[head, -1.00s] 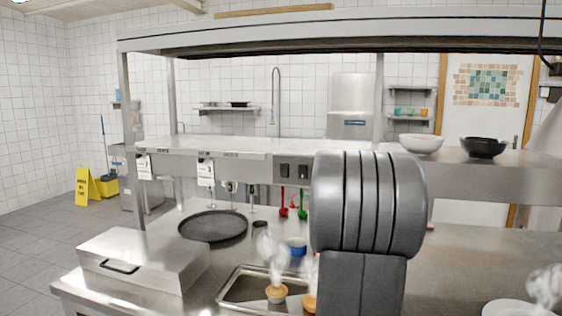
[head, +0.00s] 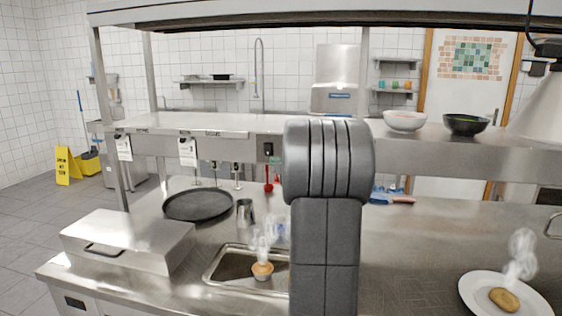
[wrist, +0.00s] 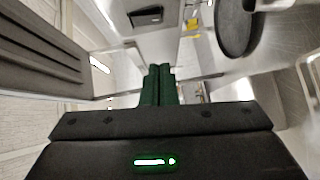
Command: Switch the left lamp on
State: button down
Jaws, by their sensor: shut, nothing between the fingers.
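A black switch (head: 268,149) sits on the steel front edge of the pass shelf (head: 225,146), just left of my arm in the head view. A white conical lamp shade (head: 540,105) hangs at the right edge of the head view, partly cut off. I cannot tell whether it is the left lamp, and no glow shows on it. My gripper (wrist: 158,70) shows in the wrist view with its dark green fingers together and empty. In the head view my arm hides the gripper and part of the shelf front. I cannot tell how far the fingers are from the switch.
A steel box with a handle (head: 130,240), a round black pan (head: 198,204) and a steel cup (head: 245,213) stand on the counter. A plate (head: 478,298) with steaming food is at right. Bowls (head: 405,121) stand on the shelf. Counter right of my arm is mostly clear.

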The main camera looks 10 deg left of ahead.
aim_at(265, 155)
jog(key=w+a+p, duration=0.1)
jog(key=w, duration=0.1)
jog(key=w+a+p, duration=0.1)
jog(key=w, duration=0.2)
jog(key=w+a+f+p, duration=0.1)
jog(key=w, duration=0.1)
jog(key=shift+w+a, duration=0.25)
jog(key=shift+w, duration=0.15)
jog(key=shift+f+b, duration=0.1)
jog(key=shift+b, duration=0.25)
